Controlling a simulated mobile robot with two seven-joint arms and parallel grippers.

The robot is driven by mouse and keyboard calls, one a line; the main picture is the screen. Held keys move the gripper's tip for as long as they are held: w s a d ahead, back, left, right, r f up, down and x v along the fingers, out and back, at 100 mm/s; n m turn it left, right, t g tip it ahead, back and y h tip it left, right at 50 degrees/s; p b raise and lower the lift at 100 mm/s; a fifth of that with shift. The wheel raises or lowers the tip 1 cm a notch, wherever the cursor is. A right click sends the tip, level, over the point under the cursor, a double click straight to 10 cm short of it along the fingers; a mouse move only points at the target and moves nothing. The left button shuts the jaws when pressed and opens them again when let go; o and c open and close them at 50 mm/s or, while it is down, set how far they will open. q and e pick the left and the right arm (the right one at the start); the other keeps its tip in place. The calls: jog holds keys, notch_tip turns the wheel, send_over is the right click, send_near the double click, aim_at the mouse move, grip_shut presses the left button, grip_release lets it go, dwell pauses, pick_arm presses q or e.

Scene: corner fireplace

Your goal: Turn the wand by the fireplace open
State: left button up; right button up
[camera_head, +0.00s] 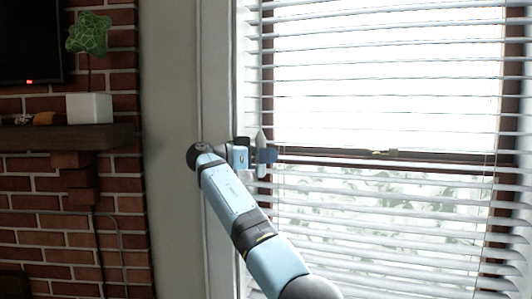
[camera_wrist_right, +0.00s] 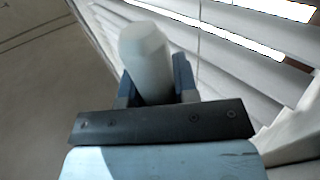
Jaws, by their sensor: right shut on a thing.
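The wand (camera_wrist_right: 146,58) is a pale, faceted rod between the two fingers of my right gripper (camera_wrist_right: 155,85) in the right wrist view. In the head view the wand (camera_head: 261,140) hangs upright at the left edge of the window blind (camera_head: 390,100), and my right gripper (camera_head: 262,155) is shut on it. The blind's slats are tilted with gaps between them, and bright light and foliage show through. The slats also show in the right wrist view (camera_wrist_right: 235,50). My left gripper is not in view.
A brick fireplace wall (camera_head: 110,185) stands at the left, with a dark mantel (camera_head: 60,138) carrying a potted plant in a white pot (camera_head: 89,107). A plain wall strip (camera_head: 170,220) and white window trim (camera_head: 217,70) lie between the bricks and the blind.

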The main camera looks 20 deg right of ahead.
jog(key=shift+g, duration=0.3)
jog(key=o, duration=0.9)
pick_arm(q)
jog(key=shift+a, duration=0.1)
